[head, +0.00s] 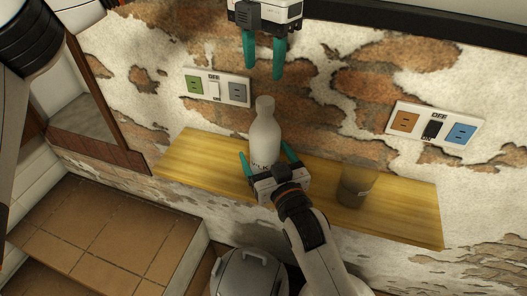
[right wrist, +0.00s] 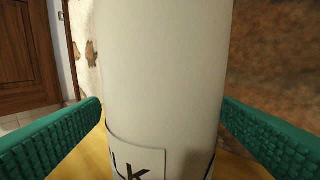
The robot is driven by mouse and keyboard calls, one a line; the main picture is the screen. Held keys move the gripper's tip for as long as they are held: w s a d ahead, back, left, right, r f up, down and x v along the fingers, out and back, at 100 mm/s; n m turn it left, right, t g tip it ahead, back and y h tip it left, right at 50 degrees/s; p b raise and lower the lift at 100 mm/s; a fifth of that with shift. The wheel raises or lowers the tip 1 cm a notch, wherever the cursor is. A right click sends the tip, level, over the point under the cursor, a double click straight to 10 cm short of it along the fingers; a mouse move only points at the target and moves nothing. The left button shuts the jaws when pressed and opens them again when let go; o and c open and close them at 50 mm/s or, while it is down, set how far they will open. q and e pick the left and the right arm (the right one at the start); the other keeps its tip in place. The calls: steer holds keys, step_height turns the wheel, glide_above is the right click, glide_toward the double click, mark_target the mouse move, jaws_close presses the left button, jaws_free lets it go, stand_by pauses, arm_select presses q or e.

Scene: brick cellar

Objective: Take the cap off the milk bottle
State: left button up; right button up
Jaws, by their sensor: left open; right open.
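The white milk bottle (head: 265,140) stands upright on a wooden shelf (head: 205,158) against the brick wall. Its cap (head: 264,103) is on top, the same pale colour as the bottle. My left gripper (head: 263,75) is open and empty, pointing down above the cap with a gap between them. My right gripper (head: 270,158) is open, its green fingers on either side of the lower bottle. In the right wrist view the bottle (right wrist: 163,75) fills the middle between the fingers, with space on both sides and part of a label showing.
A dark translucent cup (head: 354,187) stands on the shelf to the right of the bottle. Switch panels (head: 217,87) and (head: 434,125) are on the wall behind. A grey lidded bin (head: 248,274) is below the shelf. The left part of the shelf is clear.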

steer(key=shift+w+a, duration=0.25)
steer(key=shift+w, duration=0.45)
arm_select(q)
steer(key=shift+s+d+r, duration=0.15)
steer(key=shift+s+d, duration=0.05)
steer(key=shift+s, duration=0.1)
arm_select(e)
steer(key=shift+w+a+r, duration=0.15)
steer(key=shift+w+r, duration=0.05)
steer(key=shift+w, duration=0.4)
arm_select(q)
steer(key=shift+w, duration=0.2)
arm_select(e)
steer(key=shift+w+a+f, duration=0.1)
